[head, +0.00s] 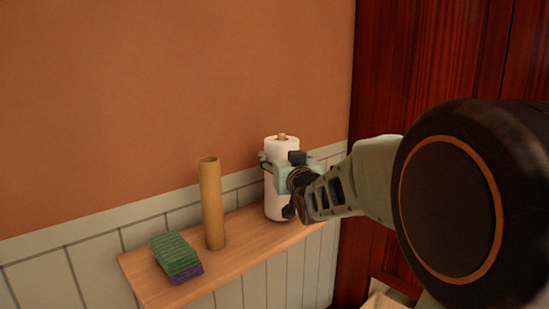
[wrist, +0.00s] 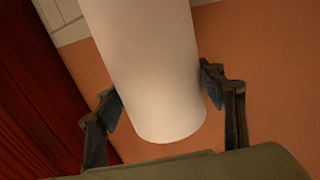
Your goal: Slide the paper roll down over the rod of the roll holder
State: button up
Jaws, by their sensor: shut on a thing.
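The white paper roll (head: 281,207) stands upright at the right end of the wooden shelf in the head view. A tan rod tip (head: 282,136) of the roll holder sticks up out of the roll's top, so the roll is around the rod. The holder's base is hidden. The roll's lower end is at or very near the shelf; any small gap cannot be told. My gripper (head: 287,172) is shut on the roll's upper half from the right. In the wrist view, the roll (wrist: 150,65) lies between the two fingers of my gripper (wrist: 163,95).
The wooden shelf (head: 240,239) also bears a brown cardboard tube (head: 211,205) standing left of the roll. A green sponge (head: 175,252) lies on a purple one (head: 187,275) farther left. A dark red wooden panel (head: 410,65) rises at the right.

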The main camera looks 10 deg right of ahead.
jog(key=shift+r, duration=0.1)
dwell(0.3)
jog(key=o, duration=1.7)
jog(key=shift+o, duration=0.2)
